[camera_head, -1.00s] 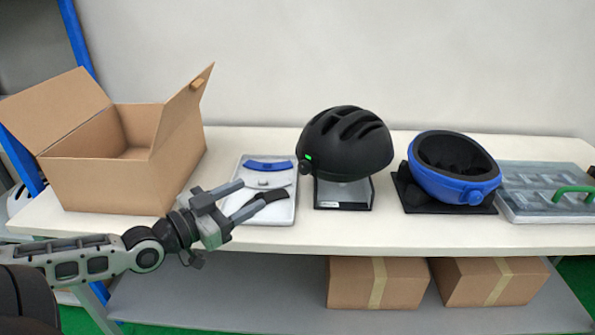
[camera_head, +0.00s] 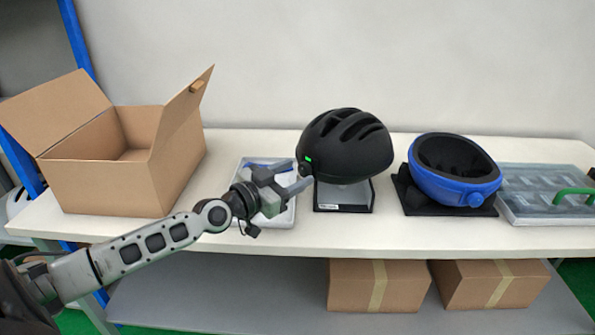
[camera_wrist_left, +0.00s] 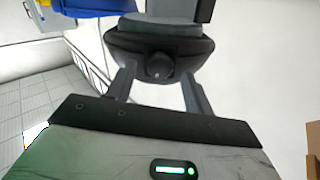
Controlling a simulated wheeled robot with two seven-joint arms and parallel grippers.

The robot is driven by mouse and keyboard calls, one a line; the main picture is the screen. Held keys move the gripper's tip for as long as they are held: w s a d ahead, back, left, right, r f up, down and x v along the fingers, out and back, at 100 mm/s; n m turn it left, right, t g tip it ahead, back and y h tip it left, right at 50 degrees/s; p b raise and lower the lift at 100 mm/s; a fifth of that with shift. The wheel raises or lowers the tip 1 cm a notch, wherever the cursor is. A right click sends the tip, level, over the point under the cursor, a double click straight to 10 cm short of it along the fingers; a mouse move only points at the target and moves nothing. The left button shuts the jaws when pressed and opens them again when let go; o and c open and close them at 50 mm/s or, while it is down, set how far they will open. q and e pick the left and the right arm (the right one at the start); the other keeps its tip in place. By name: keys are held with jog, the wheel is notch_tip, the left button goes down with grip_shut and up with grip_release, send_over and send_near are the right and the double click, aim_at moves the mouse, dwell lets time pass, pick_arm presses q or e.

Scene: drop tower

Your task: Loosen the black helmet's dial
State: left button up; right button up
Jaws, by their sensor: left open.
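The black helmet (camera_head: 346,146) rests on a low stand (camera_head: 343,203) in the middle of the table. In the left wrist view, its round dark dial (camera_wrist_left: 160,66) sits on the helmet's rim, between the lines of the two fingers. In the head view, the dial is at the helmet's left edge, partly hidden by the fingers. My left gripper (camera_head: 294,174) is open and empty at that edge, its fingertips close to the dial. I cannot tell whether they touch it. My right gripper is not in view.
A white tray (camera_head: 283,217) with a blue piece lies under my left gripper. An open cardboard box (camera_head: 105,187) stands at left. A blue helmet (camera_head: 440,184) rests on a black stand at right, beside a grey case (camera_head: 540,207) with a green handle. The front table strip is clear.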

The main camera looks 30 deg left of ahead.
pick_arm(q)
jog(key=shift+x, duration=0.8)
jog(key=c, duration=1)
